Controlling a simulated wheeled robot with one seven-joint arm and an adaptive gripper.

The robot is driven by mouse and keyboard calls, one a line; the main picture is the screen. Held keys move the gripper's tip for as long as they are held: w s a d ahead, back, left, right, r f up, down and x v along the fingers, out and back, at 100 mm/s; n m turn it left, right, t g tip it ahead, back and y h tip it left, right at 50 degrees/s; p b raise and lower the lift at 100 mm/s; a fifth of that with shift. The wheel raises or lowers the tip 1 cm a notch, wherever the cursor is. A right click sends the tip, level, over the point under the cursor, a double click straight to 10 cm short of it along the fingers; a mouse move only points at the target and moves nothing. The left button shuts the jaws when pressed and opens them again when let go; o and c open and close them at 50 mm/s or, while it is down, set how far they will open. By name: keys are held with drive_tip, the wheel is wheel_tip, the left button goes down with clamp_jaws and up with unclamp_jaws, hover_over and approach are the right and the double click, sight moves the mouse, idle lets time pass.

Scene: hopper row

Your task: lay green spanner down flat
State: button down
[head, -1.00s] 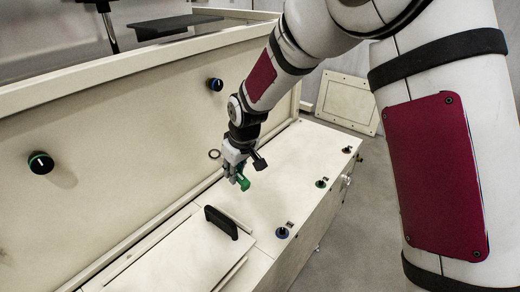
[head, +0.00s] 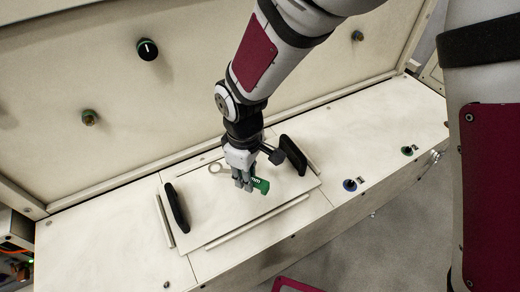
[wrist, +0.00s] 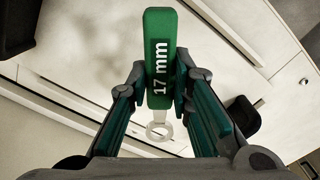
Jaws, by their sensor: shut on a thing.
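The green spanner has a green handle (head: 262,186) marked "17 mm" and a pale metal ring end (head: 214,168). My gripper (head: 246,184) is shut on the handle, over the pale lid panel (head: 225,225) between its two black handles. In the wrist view the jaws of my gripper (wrist: 161,82) pinch the green spanner (wrist: 160,45) from both sides, with its ring end towards the bottom of the picture. The spanner looks roughly level in the head view. I cannot tell whether it touches the panel.
A left black handle (head: 177,207) and a right black handle (head: 293,155) stand up on either side of my gripper. A blue knob (head: 350,185) and a green knob (head: 407,151) sit on the bench top at right. The back wall carries several knobs. Bench top at far left is bare.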

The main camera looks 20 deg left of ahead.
sight(249, 198)
idle(0.3)
drive_tip(key=shift+f+b, duration=2)
drive_tip(key=shift+f, duration=1.05)
drive_tip(key=shift+f, duration=0.25)
drive_tip(key=shift+f+b, duration=0.35)
drive_tip(key=shift+b, duration=0.1)
drive_tip(key=c, duration=1.4)
unclamp_jaws()
drive_tip(key=shift+o, duration=0.2)
drive_tip(key=shift+r, duration=0.2)
